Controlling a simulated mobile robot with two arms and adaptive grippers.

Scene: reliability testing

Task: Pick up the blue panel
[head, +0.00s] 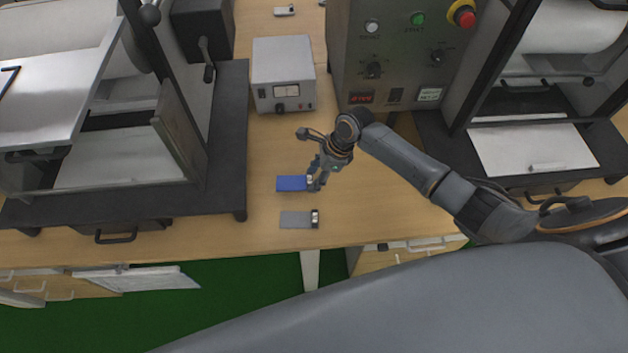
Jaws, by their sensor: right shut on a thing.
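The blue panel (291,184) is a small flat blue rectangle over the wooden table, left of my right gripper. My right gripper (316,183) is at the panel's right end, shut on it. I cannot tell whether the panel is lifted or still touches the table. A grey panel (297,219) of similar size lies on the table just in front, with a small metallic end piece on its right. My left gripper is not in view.
A grey meter box (283,74) stands behind on the table. A control box (396,50) with a red emergency button (463,14) is at the back. Dark-framed machines stand left (228,120) and right (440,140). The table's front edge is close.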

